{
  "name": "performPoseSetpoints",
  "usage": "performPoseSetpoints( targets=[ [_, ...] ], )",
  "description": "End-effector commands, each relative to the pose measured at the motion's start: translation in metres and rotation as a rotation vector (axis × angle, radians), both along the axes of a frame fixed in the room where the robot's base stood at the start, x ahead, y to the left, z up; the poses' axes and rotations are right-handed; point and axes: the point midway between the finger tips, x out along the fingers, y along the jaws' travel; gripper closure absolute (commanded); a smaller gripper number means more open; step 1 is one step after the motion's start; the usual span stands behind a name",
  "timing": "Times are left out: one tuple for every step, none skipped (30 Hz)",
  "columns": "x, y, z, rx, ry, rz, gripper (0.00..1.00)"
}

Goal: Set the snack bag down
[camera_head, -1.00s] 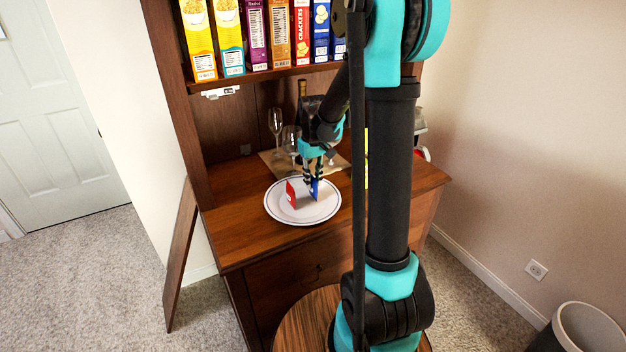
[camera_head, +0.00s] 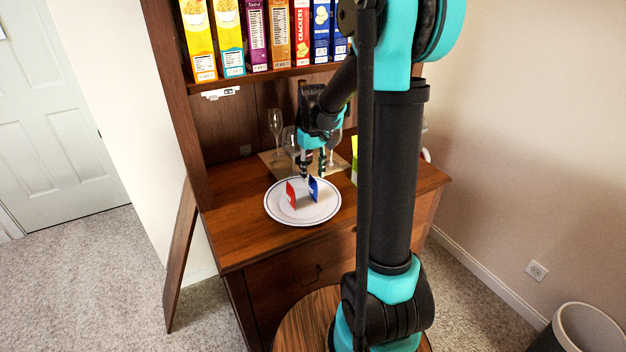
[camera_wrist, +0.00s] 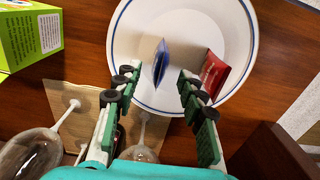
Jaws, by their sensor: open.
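A blue snack bag (camera_head: 314,188) stands upright on a white plate (camera_head: 323,212) with a blue rim. A red snack bag (camera_head: 291,193) stands on the same plate, to its left in the head view. My gripper (camera_head: 313,172) is open and empty, just above and behind the blue bag. In the wrist view the blue bag (camera_wrist: 160,62) shows beyond and between the open fingertips (camera_wrist: 157,80), apart from them. The red bag (camera_wrist: 213,73) is close beside the right finger there.
Wine glasses (camera_head: 276,125) and a dark bottle stand on a mat (camera_head: 268,158) behind the plate. A green box (camera_wrist: 30,35) is at the side. Cereal boxes (camera_head: 229,38) line the shelf above. The counter (camera_head: 225,228) left of the plate is clear.

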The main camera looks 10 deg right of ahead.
Motion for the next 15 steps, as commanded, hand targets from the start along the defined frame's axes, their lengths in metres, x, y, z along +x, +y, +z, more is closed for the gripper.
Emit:
performPoseSetpoints(
  targets=[
    [0.000, 0.000, 0.011, 0.000, 0.000, 0.000, 0.59],
    [0.000, 0.000, 0.017, 0.000, 0.000, 0.000, 0.59],
    [0.000, 0.000, 0.026, 0.000, 0.000, 0.000, 0.59],
    [-0.001, 0.000, 0.032, 0.000, 0.000, 0.000, 0.59],
    [-0.001, 0.000, 0.038, 0.000, 0.000, 0.000, 0.59],
    [0.000, 0.000, 0.045, 0.000, 0.000, 0.000, 0.59],
    [0.000, 0.000, 0.051, 0.000, 0.000, 0.000, 0.59],
    [0.000, 0.000, 0.056, 0.000, 0.000, 0.000, 0.59],
    [-0.001, 0.000, 0.062, 0.000, 0.000, 0.000, 0.59],
    [0.000, 0.000, 0.067, 0.000, 0.000, 0.000, 0.59],
    [0.000, 0.000, 0.070, 0.000, 0.000, 0.000, 0.59],
    [0.000, 0.000, 0.075, 0.000, 0.000, 0.000, 0.59],
    [0.000, 0.000, 0.078, 0.000, 0.000, 0.000, 0.59],
    [0.000, 0.000, 0.080, 0.000, 0.000, 0.000, 0.59],
    [0.000, 0.000, 0.083, 0.000, 0.000, 0.000, 0.59]
  ],
)
